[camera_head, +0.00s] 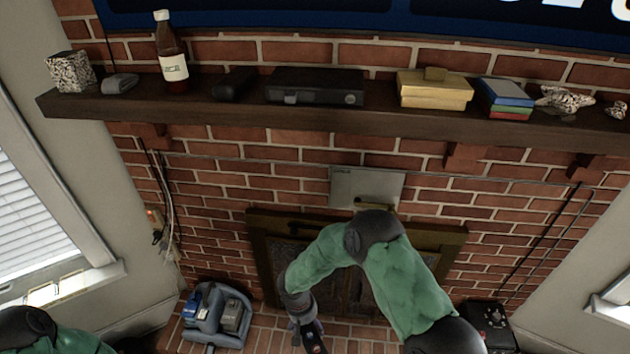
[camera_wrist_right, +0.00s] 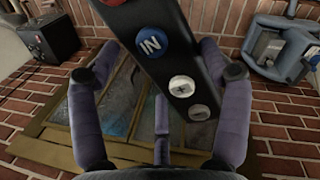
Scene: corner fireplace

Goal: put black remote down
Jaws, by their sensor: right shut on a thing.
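The black remote (camera_wrist_right: 160,62) fills the top middle of the right wrist view. It has a blue button marked IN, two pale round buttons below it and part of a red one at the top edge. My right gripper (camera_wrist_right: 157,78) has its purple-grey padded fingers on both sides of the remote and is shut on it. In the head view my right gripper (camera_head: 303,328) is at the bottom centre, with the dark end of the remote (camera_head: 315,345) below it, cut by the frame edge. The gap beneath the remote cannot be judged. My left gripper is out of view.
The brick hearth (camera_head: 262,318) lies below. A blue-grey carrier (camera_head: 217,315) stands left, a black box (camera_head: 488,322) right. The fireplace door (camera_head: 290,255) is behind my arm. The mantel (camera_head: 230,108) holds a bottle (camera_head: 170,55), black device (camera_head: 315,87), yellow box (camera_head: 434,90) and books (camera_head: 505,98).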

